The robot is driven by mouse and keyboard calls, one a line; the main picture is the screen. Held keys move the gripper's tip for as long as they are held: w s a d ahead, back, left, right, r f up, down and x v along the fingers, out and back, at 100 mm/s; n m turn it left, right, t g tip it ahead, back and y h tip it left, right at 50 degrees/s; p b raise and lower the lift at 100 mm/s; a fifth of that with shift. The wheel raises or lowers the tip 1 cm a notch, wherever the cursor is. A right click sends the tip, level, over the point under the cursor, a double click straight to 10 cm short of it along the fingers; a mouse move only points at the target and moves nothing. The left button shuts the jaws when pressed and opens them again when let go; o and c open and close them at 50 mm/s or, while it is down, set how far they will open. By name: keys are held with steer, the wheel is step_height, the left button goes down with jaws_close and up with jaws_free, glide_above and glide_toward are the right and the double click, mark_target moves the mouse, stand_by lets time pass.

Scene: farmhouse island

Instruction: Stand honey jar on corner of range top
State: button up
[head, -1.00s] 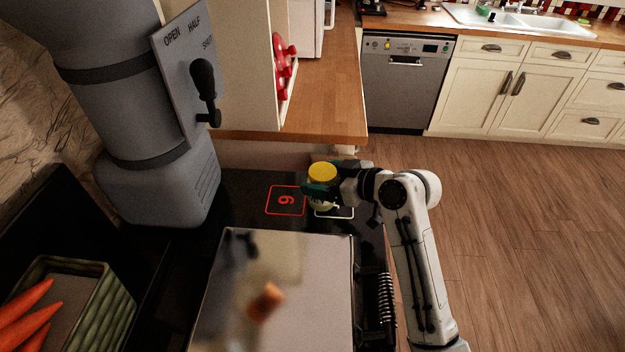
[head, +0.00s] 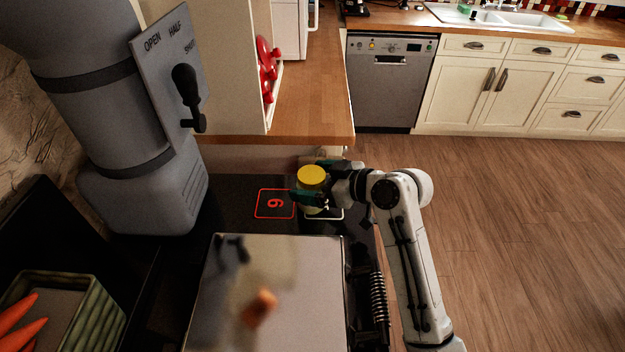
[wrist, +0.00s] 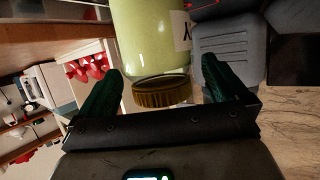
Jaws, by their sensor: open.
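The honey jar (head: 312,176), pale yellow-green with a yellow lid, looks upright at the far right corner of the black range top (head: 240,193). It overlaps a white outlined square (head: 337,215); its base is partly hidden, so I cannot tell if it rests fully on the surface. My gripper (head: 308,190) is open around the jar, reaching in from the right. In the wrist view the jar body (wrist: 150,40) and its ribbed lid (wrist: 161,91) are between the two dark green fingers (wrist: 160,80), with gaps on both sides.
A red square marked like a 6 or 9 (head: 275,204) lies left of the jar. A pale lid-like panel (head: 285,300) is in front. A grey duct with a lever (head: 130,150) rises at left. A green crate of carrots (head: 85,310) is lower left. A wooden counter (head: 310,110) is behind.

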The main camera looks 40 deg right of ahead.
steer(key=b+v, duration=0.1)
steer(key=v, duration=1)
steer(key=shift+s, duration=0.2)
steer(key=shift+r, duration=0.1)
